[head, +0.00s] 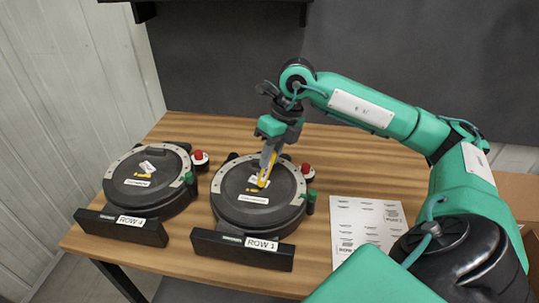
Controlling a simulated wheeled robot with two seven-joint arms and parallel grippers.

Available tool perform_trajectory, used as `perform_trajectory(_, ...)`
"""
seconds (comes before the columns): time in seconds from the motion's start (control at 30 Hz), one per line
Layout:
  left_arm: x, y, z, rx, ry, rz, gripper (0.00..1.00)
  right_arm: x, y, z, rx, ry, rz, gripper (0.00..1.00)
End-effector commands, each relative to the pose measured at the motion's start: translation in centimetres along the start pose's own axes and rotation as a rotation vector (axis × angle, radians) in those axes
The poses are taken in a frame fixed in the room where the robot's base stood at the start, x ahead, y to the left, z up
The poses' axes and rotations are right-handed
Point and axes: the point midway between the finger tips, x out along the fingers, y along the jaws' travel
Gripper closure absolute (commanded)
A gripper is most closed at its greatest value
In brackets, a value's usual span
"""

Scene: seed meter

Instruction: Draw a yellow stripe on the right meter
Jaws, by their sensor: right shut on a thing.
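Two round dark seed meters stand on the wooden table. The right meter (285,207) sits behind the ROW 1 plate, and the left meter (172,196) sits behind the ROW 4 plate. My right gripper (266,170) is over the middle of the right meter, shut on a yellow marker (264,176). The marker points down, with its lower end at or just above the meter's lid; contact cannot be told. A small yellow patch shows on the lid beside the marker. Yellow also shows on the left meter's lid. My left gripper is not in view.
The ROW 1 plate (219,246) and ROW 4 plate (97,225) stand along the front. Red knobs (306,169) and green parts stick out beside the meters. A printed sheet (367,226) lies at right. Behind the meters, the table is clear.

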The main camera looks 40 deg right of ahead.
Motion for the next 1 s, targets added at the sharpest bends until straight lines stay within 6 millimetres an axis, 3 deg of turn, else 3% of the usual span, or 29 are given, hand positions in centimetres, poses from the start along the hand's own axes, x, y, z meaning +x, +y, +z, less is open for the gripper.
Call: perform_trajectory(1.0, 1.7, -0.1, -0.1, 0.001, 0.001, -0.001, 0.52, 0.8, -0.3, -0.8, 0.0, -0.001, -0.001, 1.0)
